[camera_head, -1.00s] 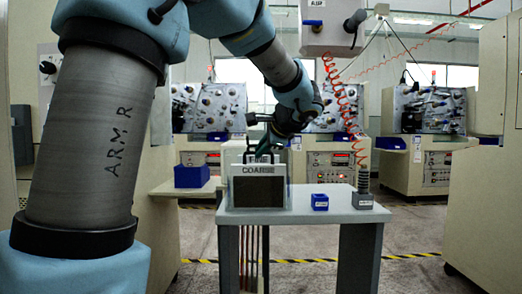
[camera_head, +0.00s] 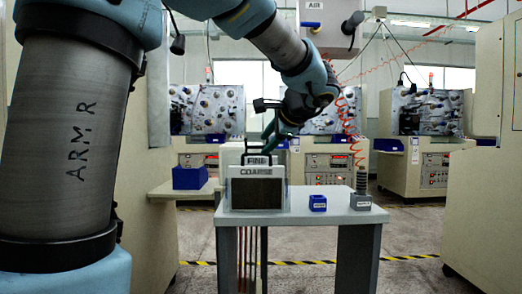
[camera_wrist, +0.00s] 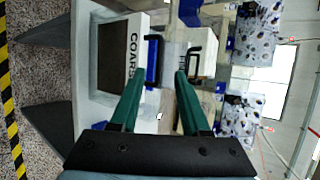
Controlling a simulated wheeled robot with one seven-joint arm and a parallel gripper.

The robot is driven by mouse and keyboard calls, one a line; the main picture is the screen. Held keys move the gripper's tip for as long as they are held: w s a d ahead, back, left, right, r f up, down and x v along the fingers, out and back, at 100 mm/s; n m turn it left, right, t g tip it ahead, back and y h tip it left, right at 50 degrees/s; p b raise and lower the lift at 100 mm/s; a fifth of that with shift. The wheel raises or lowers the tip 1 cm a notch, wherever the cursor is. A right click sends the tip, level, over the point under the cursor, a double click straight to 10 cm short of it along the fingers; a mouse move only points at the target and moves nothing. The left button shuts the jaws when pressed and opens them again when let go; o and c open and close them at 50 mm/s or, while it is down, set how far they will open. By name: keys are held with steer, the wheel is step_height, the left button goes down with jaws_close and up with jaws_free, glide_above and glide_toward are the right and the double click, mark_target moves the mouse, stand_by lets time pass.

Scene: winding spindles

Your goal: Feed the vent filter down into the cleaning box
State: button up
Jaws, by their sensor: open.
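A white-framed panel with a dark mesh front is lettered COARSE (camera_head: 257,196) and stands upright at the left of the bench. A second label, FINE (camera_head: 258,161), shows just above and behind it, under a thin handle. I cannot tell the vent filter and the cleaning box apart surely. The COARSE panel also shows at the left in the wrist view (camera_wrist: 112,57), with black handles (camera_wrist: 204,60) near the fingers. My gripper (camera_wrist: 160,74) is open, its green fingers apart. In the head view my gripper (camera_head: 268,138) is just above the panel; contact is unclear.
A grey bench (camera_head: 300,218) carries a small blue block (camera_head: 318,203) and a ribbed post on a grey base (camera_head: 361,201). A blue bin (camera_head: 190,178) sits on a side shelf at left. Machines stand behind; the bench's middle right is mostly clear.

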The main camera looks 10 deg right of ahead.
steer(key=v, duration=0.5)
steer(key=shift+s, duration=0.1)
steer(key=s+a+f+n+g, duration=0.1)
steer(key=a+f+n+g, duration=0.2)
steer(key=a+f, duration=0.5)
steer(key=s+a+f+n+g, duration=0.1)
steer(key=a+f+n+g, duration=0.3)
steer(key=f, duration=0.8)
steer(key=s+a+f+n+g+h, duration=0.3)
steer(key=s+a+f+n, duration=0.6)
steer(key=a+f, duration=0.4)
step_height(320, 180, up, 14)
steer(key=d+p, duration=0.1)
steer(key=p, duration=1.3)
steer(key=shift+f+n+p, duration=0.2)
steer(key=shift+n+p, duration=0.1)
steer(key=shift+p, duration=0.05)
steer(key=shift+s+d, duration=0.1)
steer(key=shift+s, duration=0.05)
steer(key=shift+c, duration=0.2)
